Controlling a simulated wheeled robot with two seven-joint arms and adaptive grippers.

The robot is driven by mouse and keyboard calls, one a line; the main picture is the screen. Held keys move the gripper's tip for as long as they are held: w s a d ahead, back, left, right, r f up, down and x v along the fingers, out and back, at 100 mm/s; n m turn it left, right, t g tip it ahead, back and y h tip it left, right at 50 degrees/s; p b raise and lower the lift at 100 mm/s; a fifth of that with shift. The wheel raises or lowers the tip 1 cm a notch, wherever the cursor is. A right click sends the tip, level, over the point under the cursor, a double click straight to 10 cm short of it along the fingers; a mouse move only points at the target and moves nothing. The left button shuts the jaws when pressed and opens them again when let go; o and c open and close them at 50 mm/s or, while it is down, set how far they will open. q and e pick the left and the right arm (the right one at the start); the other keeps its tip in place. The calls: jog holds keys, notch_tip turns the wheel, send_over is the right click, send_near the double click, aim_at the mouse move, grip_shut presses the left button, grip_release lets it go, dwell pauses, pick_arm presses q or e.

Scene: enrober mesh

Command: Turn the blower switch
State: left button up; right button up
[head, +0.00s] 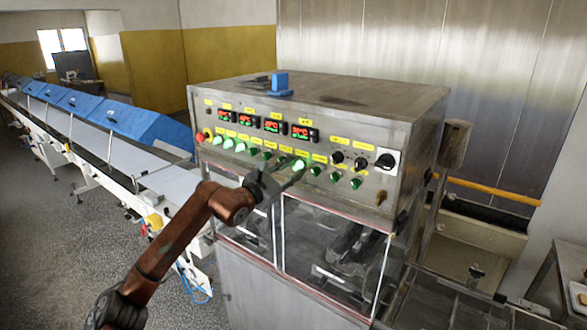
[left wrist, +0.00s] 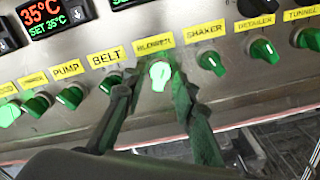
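The blower switch (left wrist: 160,75) is a lit green knob under the yellow BLOWER label (left wrist: 154,43) on the steel control panel. Its knob points roughly upright in the left wrist view. In the head view the lit switch (head: 299,164) shows beside my left gripper (head: 279,177). In the left wrist view my left gripper (left wrist: 150,92) is open, its dark fingers on either side of and below the switch. The right finger is close to the knob; I cannot tell whether it touches. The left finger is further off, near the belt switch. My right gripper is not in view.
The belt switch (left wrist: 110,83) and shaker switch (left wrist: 212,62) flank the blower switch closely. Red displays (head: 272,126) sit above the row. A black rotary switch (head: 385,161) is at the panel's right. A conveyor (head: 95,140) with blue covers runs off left.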

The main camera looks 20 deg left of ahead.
pick_arm(q)
jog(key=shift+c, duration=0.2)
grip_shut()
dwell(0.3)
